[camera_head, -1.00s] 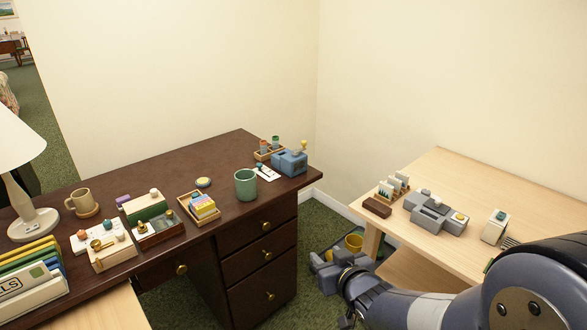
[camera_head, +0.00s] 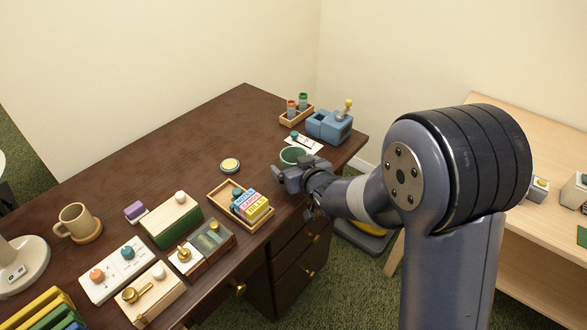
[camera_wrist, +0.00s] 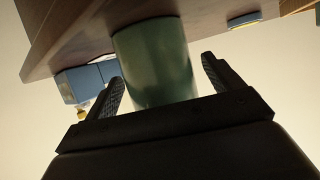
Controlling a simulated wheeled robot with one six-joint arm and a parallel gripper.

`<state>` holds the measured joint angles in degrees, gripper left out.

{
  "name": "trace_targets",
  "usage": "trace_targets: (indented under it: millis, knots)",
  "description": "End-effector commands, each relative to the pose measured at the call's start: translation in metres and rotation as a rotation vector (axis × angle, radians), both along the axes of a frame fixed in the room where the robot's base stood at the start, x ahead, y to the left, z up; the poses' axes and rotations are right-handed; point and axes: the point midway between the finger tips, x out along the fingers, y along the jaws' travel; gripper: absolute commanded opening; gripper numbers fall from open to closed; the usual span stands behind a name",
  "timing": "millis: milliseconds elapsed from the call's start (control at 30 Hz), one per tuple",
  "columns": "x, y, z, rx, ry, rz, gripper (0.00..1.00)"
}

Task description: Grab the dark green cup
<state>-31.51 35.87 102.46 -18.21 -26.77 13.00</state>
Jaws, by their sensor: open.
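The dark green cup (camera_head: 293,155) stands upright on the dark brown desk (camera_head: 180,150), near its front edge on the right. In the head view my gripper (camera_head: 292,178) is right in front of it and hides most of its body; only the rim and upper part show. In the wrist view the cup (camera_wrist: 155,62) appears between and just beyond the two fingers of my gripper (camera_wrist: 160,88). The fingers are apart, one on each side of the cup. I cannot tell whether either finger touches it.
A blue device (camera_head: 329,126) with a knobbed lever and a white card (camera_head: 303,143) lie behind the cup. A wooden tray (camera_head: 226,190) with coloured blocks is to its left. A round yellow-rimmed disc (camera_head: 230,166) lies nearby. The back middle of the desk is clear.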

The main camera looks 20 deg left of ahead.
Motion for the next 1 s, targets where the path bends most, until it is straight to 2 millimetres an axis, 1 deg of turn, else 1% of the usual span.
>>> trace_targets:
  millis: [100, 367, 1000]
  knots:
    - [0.0069, 0.0059, -0.0042, 0.000, 0.000, 0.000, 0.87]
    - [0.0080, 0.0070, -0.0049, -0.001, 0.001, 0.000, 0.87]
    - [0.0078, 0.0069, -0.0046, 0.000, 0.000, 0.000, 0.36]
